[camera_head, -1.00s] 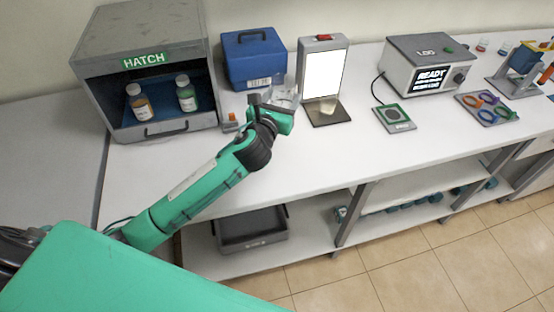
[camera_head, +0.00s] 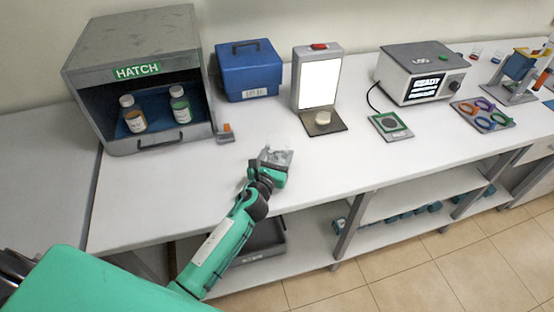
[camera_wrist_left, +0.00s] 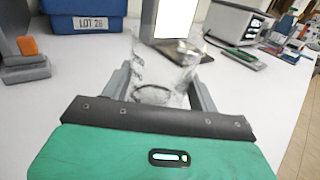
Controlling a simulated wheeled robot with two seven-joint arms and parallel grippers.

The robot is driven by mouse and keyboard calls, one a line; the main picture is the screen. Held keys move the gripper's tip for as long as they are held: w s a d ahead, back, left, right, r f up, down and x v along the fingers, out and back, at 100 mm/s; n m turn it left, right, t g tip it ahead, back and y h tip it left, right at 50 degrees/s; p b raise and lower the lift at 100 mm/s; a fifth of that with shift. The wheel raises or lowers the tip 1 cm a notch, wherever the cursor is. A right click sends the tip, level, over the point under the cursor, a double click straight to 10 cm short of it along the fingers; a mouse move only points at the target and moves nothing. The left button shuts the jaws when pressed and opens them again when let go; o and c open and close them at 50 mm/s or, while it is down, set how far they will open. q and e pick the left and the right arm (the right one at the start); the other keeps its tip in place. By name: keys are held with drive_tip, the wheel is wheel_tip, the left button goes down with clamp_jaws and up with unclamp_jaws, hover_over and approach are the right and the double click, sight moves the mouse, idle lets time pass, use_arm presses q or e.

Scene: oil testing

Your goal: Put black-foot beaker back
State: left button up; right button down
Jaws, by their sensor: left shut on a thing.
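My left gripper (camera_head: 270,158) is shut on a clear glass beaker (camera_head: 279,157), over the front part of the white bench. In the left wrist view the beaker (camera_wrist_left: 165,72) sits between the two grey fingers (camera_wrist_left: 160,88), and its clear wall lets the bench show through. I cannot make out a black foot on it; its lower part is hidden by the gripper. I cannot tell whether it touches the bench. My right gripper is not in view.
A grey hatch box (camera_head: 135,60) with two bottles stands at left. A small grey block with an orange top (camera_head: 226,134) is beside it. A blue case (camera_head: 250,70), a lit panel (camera_head: 318,82) and a READY device (camera_head: 418,72) stand behind. The bench between is clear.

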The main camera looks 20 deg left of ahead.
use_arm(q)
drive_tip(key=shift+f, duration=0.65)
drive_tip(key=shift+f, duration=0.2)
drive_tip(key=o, duration=1.1)
drive_tip(key=shift+r, duration=0.15)
drive_tip(key=shift+r, duration=0.1)
drive_tip(key=s+b, duration=0.2)
drive_tip(key=s, duration=1)
drive_tip(key=shift+a, duration=0.15)
